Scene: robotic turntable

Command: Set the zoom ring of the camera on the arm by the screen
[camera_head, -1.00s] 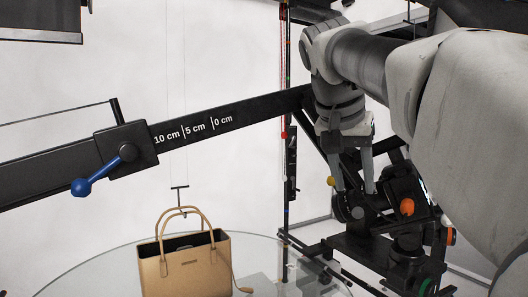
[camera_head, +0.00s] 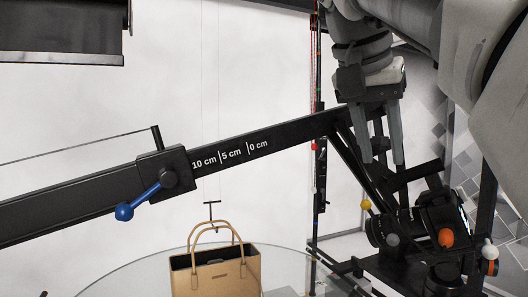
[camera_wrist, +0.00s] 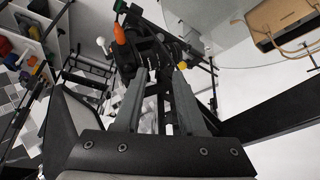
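The black camera (camera_head: 421,222) is mounted on dark brackets at the right, with its lens barrel pointing left. A yellow-tipped pin (camera_head: 366,204) sticks up at the lens, and a grey round knob (camera_head: 392,240) sits beside it. An orange knob (camera_head: 446,238) is on the body side. My gripper (camera_head: 387,160) points down above the lens, its two fingers apart and empty, clear of the barrel. In the wrist view my gripper (camera_wrist: 158,72) is open, with the camera (camera_wrist: 150,50) beyond the fingertips and the yellow pin (camera_wrist: 182,65) to the right. The zoom ring's marks are not legible.
A long black arm (camera_head: 100,190) with a cm scale and a blue-handled lever (camera_head: 125,211) slopes across the left. A tan handbag (camera_head: 217,278) stands on the glass turntable (camera_head: 120,277). A white-tipped knob (camera_head: 489,250) and dark posts crowd the camera's right.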

